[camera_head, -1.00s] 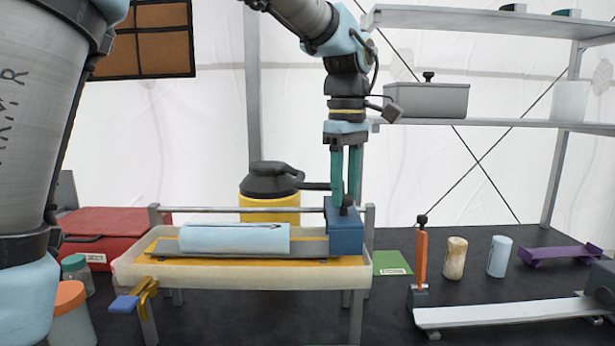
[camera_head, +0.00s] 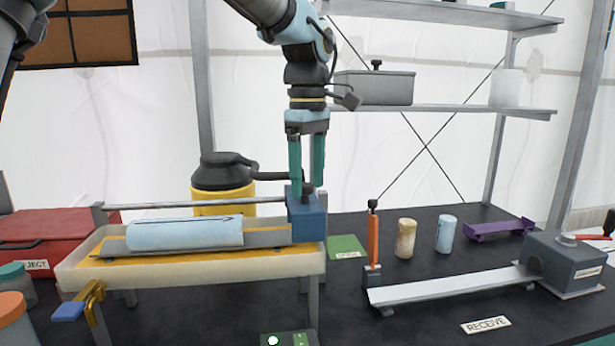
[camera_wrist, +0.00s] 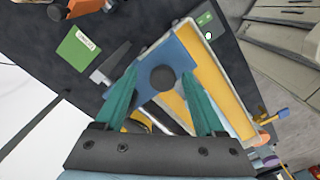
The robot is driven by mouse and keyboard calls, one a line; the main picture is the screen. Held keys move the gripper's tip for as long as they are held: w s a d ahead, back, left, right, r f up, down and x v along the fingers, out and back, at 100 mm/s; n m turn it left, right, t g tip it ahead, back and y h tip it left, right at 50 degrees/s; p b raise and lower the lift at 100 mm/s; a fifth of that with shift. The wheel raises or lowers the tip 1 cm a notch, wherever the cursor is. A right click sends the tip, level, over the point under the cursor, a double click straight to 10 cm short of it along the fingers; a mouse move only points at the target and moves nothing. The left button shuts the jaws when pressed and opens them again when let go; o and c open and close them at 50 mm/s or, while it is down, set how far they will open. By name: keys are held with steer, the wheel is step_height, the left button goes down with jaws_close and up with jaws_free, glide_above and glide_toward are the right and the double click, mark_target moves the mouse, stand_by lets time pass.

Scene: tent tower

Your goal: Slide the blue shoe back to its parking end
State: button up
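The blue shoe (camera_head: 307,219) is a block with a black knob (camera_wrist: 163,78) on top. It sits at the right end of the trough (camera_head: 190,273), on a grey rail right of a pale blue cylinder (camera_head: 185,233). My gripper (camera_head: 307,188) points straight down over the shoe, its teal fingers on either side of the knob. In the wrist view my gripper (camera_wrist: 162,85) is open, with a gap between each finger and the knob. The blue shoe (camera_wrist: 180,55) also shows there between the fingertips.
A metal bar (camera_head: 190,204) runs behind the trough, with a yellow-black canister (camera_head: 222,185) beyond it. To the right stand an orange post (camera_head: 373,238), a white chute (camera_head: 450,286) and a grey box (camera_head: 565,262). A shelf (camera_head: 440,108) hangs behind.

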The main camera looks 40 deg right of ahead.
step_height(320, 180, up, 11)
steer(key=b, duration=0.1)
steer(key=shift+f, duration=0.15)
stand_by(0.3)
stand_by(0.5)
